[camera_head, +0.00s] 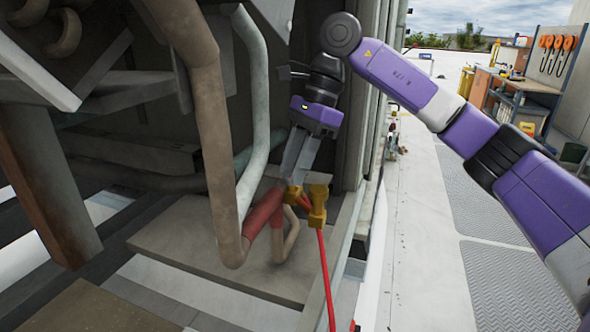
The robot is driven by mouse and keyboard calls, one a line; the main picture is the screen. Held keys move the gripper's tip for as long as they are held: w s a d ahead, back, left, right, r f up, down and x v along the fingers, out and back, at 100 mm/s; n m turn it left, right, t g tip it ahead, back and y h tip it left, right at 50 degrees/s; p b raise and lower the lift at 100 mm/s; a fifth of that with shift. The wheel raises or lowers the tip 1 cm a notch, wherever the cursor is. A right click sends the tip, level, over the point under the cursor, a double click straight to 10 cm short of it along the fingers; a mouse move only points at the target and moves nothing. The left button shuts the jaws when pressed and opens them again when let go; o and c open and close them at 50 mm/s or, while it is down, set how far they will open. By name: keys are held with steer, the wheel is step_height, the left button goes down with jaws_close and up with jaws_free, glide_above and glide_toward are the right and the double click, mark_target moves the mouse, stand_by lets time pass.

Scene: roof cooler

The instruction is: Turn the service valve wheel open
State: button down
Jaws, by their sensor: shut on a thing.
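The brass service valve (318,205) sits low inside the open unit, near its right edge, with a red hose (325,275) hanging from it. My gripper (295,183) reaches down from above, its two long grey fingers close together.
A thick tan pipe (215,150) and a pale green pipe (258,110) run down left of my gripper. A red pipe section (263,212) lies close to the valve. The unit's frame post (355,120) stands just right. A workbench (520,85) is far right.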

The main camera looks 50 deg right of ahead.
steer(key=shift+n+g, duration=0.3)
steer(key=shift+n, duration=0.5)
steer(key=c, duration=1)
jaws_free()
steer(key=shift+c, duration=0.2)
steer(key=v, duration=0.7)
steer(key=shift+d+r, duration=0.25)
steer(key=shift+r, duration=0.05)
